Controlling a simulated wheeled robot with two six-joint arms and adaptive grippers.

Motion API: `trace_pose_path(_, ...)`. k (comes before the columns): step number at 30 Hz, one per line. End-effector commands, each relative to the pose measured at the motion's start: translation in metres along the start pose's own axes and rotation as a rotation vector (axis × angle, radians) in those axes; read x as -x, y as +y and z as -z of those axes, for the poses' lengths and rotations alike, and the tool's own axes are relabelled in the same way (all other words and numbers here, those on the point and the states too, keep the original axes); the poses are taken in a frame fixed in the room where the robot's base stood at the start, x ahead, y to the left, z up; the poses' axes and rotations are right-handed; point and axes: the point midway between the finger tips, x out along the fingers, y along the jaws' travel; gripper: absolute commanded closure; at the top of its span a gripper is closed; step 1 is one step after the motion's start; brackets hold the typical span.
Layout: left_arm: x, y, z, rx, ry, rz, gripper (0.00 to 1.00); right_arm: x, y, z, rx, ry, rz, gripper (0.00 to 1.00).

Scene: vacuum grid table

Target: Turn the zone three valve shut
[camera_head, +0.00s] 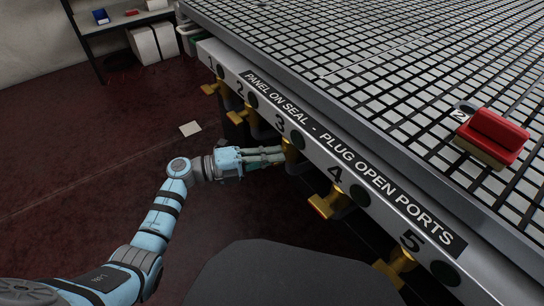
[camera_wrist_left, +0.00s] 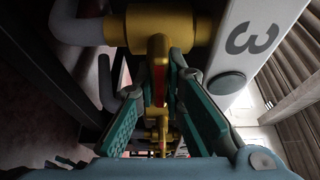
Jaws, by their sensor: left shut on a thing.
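The zone three valve (camera_head: 289,150) is a yellow valve under the table edge, below the number 3 in the head view. My left gripper (camera_head: 281,156) reaches it from the left, its fingers at the valve's handle. In the left wrist view the yellow valve body (camera_wrist_left: 160,26) is at the top, next to the large number 3. Its handle (camera_wrist_left: 158,46) runs down between the teal fingers of my left gripper (camera_wrist_left: 158,82), which is shut on it. The fingers partly hide the handle, so its exact angle is hard to tell. My right gripper is not in view.
Valves one (camera_head: 211,88), two (camera_head: 239,116), four (camera_head: 327,204) and five (camera_head: 394,268) line the same edge. A red block (camera_head: 494,130) sits on the grid table (camera_head: 330,45). A shelf (camera_head: 128,22) stands at the back left. The floor left of my arm is mostly clear.

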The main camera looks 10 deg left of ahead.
Motion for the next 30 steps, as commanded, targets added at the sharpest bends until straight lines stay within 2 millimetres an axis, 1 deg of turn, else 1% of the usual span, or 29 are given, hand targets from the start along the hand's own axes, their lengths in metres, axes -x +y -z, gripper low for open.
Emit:
trace_pose_path(1,0.000,0.000,-0.001,-0.001,-0.002,-0.002,0.86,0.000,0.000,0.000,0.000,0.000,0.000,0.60)
trace_pose_path(4,0.000,0.000,-0.001,-0.001,-0.002,-0.001,0.70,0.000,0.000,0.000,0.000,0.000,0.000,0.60)
trace_pose_path(11,0.000,0.000,0.000,0.000,-0.001,0.000,0.70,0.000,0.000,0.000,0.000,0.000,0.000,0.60)
trace_pose_path(14,0.003,0.000,0.000,0.000,-0.001,-0.001,0.70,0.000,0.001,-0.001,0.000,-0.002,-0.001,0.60)
trace_pose_path(17,0.017,0.001,-0.001,0.000,-0.002,-0.003,0.70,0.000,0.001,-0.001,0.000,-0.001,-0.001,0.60)
trace_pose_path(20,0.043,0.002,-0.001,0.000,-0.003,-0.006,0.70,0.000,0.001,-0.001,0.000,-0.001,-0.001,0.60)
trace_pose_path(24,0.083,0.002,-0.001,0.000,-0.002,-0.007,0.70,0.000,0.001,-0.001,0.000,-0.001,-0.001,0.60)
trace_pose_path(27,0.104,0.001,-0.001,0.001,-0.002,-0.005,0.70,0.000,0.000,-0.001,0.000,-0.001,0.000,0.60)
trace_pose_path(30,0.117,0.001,-0.001,0.001,-0.001,-0.003,0.70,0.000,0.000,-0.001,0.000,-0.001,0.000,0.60)
